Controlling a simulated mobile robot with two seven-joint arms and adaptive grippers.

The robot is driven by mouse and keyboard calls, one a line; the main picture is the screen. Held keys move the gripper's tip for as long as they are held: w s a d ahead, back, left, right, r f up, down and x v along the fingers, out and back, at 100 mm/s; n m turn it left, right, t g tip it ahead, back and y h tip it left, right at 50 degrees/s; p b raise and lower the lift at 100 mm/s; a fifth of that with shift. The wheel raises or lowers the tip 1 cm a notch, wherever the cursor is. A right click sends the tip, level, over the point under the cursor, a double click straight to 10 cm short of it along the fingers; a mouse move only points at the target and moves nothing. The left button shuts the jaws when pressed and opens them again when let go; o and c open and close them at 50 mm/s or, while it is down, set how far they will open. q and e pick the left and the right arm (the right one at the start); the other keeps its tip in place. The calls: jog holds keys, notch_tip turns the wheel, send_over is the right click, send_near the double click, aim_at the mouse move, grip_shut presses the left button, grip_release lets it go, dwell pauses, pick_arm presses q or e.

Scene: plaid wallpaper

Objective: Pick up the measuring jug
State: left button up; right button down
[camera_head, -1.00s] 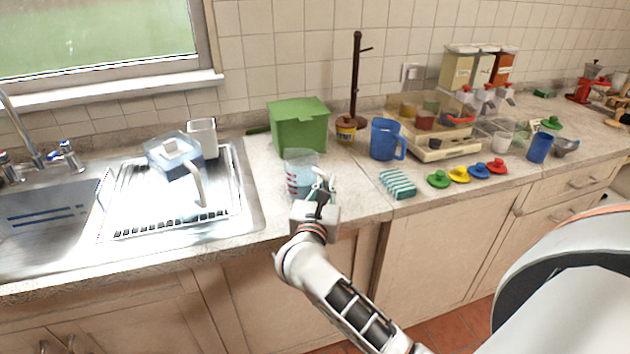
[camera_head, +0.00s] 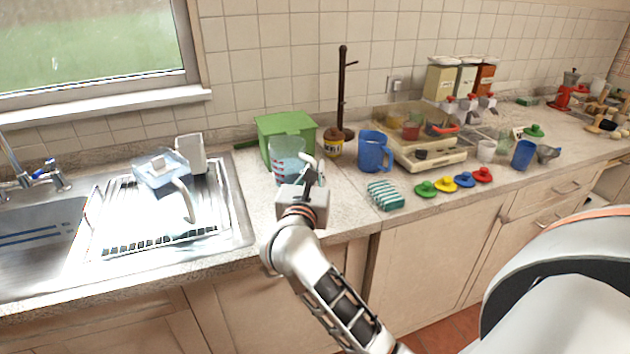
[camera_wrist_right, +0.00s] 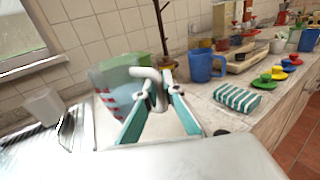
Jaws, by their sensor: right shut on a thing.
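The measuring jug (camera_head: 287,158) is clear plastic with red markings and a pale handle. It stands upright in front of the green box, and its base is partly hidden by my gripper. My right gripper (camera_head: 311,172) is shut on the jug's handle. In the right wrist view the two fingers (camera_wrist_right: 155,104) close around the white handle, with the jug (camera_wrist_right: 112,88) to the left of them. The jug looks raised from the worktop, though its underside is hidden. My left gripper is not in view.
The green box (camera_head: 286,127) is close behind the jug. A blue jug (camera_head: 374,152) and a striped sponge (camera_head: 385,195) stand to the right.

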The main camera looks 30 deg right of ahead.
notch_tip(320, 180, up, 10)
jog(key=shift+r+p, duration=0.25)
jog(key=shift+p, duration=0.2)
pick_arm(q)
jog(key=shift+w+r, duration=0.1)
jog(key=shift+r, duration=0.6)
pick_arm(e)
jog(key=shift+r, duration=0.8)
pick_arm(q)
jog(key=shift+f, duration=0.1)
